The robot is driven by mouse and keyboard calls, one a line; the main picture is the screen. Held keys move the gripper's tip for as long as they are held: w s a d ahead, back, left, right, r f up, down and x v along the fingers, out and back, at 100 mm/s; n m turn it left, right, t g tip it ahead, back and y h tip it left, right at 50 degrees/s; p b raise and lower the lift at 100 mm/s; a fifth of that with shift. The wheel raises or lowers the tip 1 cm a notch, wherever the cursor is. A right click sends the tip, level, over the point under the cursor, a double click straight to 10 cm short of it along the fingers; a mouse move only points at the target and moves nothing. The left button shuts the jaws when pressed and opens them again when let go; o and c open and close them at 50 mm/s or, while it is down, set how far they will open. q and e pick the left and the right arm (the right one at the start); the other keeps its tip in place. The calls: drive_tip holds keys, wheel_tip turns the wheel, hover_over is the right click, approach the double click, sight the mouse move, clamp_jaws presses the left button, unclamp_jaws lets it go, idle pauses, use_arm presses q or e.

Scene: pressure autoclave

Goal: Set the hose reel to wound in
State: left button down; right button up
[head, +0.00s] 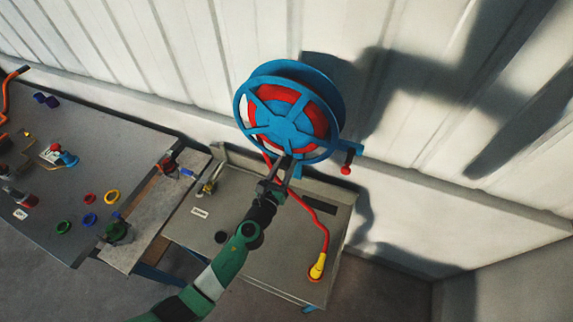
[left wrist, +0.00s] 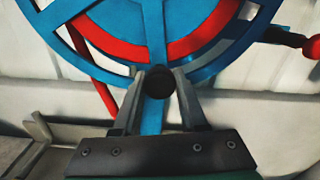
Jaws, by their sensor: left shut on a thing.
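The blue hose reel (head: 287,128) stands against the white wall, with red hose wound inside its spoked wheel. The red hose (head: 310,212) hangs down over the bench to a yellow nozzle (head: 317,267). My left gripper (head: 283,172) is at the reel's lower rim. In the left wrist view its fingers are shut on a round black knob (left wrist: 158,82) in front of a blue spoke (left wrist: 152,35). A red-tipped lever (head: 346,169) sits at the reel's lower right; its red ball also shows in the left wrist view (left wrist: 312,47). My right gripper is not in view.
The grey bench (head: 255,247) below the reel has a small brass fitting (head: 208,187) at its left. A darker table (head: 75,150) at left holds several coloured rings and valve parts. The wall is close behind the reel; floor is free at lower right.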

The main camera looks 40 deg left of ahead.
use_arm(q)
drive_tip(key=shift+a, duration=0.1)
drive_tip(key=shift+c, duration=2.3)
unclamp_jaws()
drive_tip(key=shift+s, duration=0.15)
drive_tip(key=p+v, duration=0.1)
drive_tip(key=v, duration=1)
drive_tip(key=shift+s+p, duration=0.2)
drive_tip(key=shift+p, duration=0.1)
drive_tip(key=shift+r, duration=0.2)
